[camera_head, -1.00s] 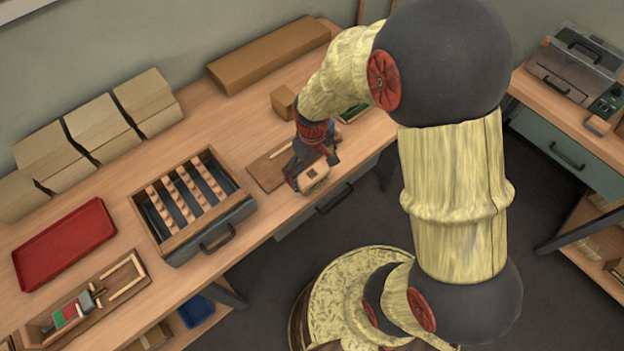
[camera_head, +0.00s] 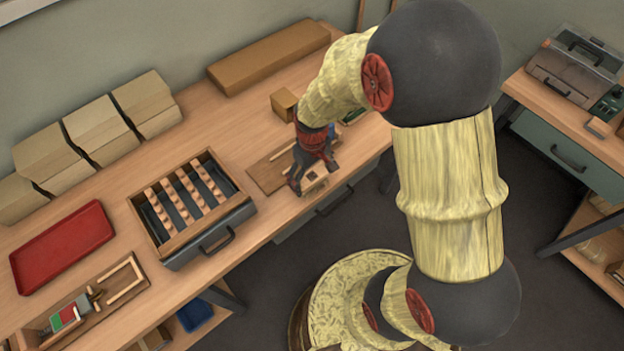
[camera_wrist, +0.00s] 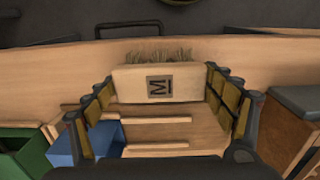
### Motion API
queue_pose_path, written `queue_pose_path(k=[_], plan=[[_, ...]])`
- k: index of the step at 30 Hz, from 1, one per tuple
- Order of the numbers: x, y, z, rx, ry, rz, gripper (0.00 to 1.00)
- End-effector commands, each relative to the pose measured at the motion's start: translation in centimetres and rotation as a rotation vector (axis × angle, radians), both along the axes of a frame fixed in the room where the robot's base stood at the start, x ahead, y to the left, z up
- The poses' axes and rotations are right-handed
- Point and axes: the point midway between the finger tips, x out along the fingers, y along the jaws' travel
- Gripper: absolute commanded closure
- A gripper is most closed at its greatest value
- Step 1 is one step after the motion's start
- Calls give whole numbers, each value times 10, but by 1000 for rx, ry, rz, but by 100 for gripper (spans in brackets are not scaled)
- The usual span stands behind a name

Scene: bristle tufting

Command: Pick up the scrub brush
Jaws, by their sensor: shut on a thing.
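The scrub brush is a pale wooden block with a dark square M mark and tan bristles along one side. It shows between the fingers in the wrist view (camera_wrist: 130,84) and partly in the head view (camera_head: 313,187). My gripper (camera_head: 312,179) is shut on the brush near the front edge of the bench, with one finger on each end of the block in the wrist view (camera_wrist: 160,88). The bristles point away from the palm. A wooden board with two thin rails (camera_wrist: 155,136) lies behind the brush. Any gap under the brush is hard to judge.
A slatted tray box (camera_head: 190,205) stands left of the gripper, with a red tray (camera_head: 62,247) farther left. A small wooden block (camera_head: 284,103) is behind the gripper. Blue (camera_wrist: 100,140) and green (camera_wrist: 25,150) bins show in the wrist view. Bench space between is clear.

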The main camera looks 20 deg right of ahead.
Motion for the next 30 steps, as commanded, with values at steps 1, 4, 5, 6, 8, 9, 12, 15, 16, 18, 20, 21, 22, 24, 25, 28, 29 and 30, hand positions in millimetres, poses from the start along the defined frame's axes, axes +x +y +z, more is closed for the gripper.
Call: queue_pose_path(k=[1, 4, 5, 6, 8, 9, 12, 15, 16, 18, 20, 21, 22, 24, 25, 28, 29, 30], plan=[[0, 0, 0, 0, 0, 0, 39], [0, 0, 0, 0, 0, 0, 44], [0, 0, 0, 0, 0, 0, 45], [0, 0, 0, 0, 0, 0, 45], [0, 0, 0, 0, 0, 0, 45], [0, 0, 0, 0, 0, 0, 45], [0, 0, 1, 0, 0, 0, 45], [0, 0, 5, 0, -1, 0, 45], [0, 0, 7, 0, -1, 0, 45], [1, 0, 13, 0, -2, 0, 45], [1, 0, 21, 0, -3, 0, 45], [1, 0, 28, 0, -3, 0, 45], [1, 0, 33, 0, -2, 0, 45], [-7, 2, 45, 0, -4, 1, 45], [-13, 3, 51, 0, -4, 1, 45], [-30, 8, 74, 1, -5, 2, 45], [-36, 9, 81, 0, -4, 2, 45], [-43, 11, 90, 0, -5, 2, 45]])
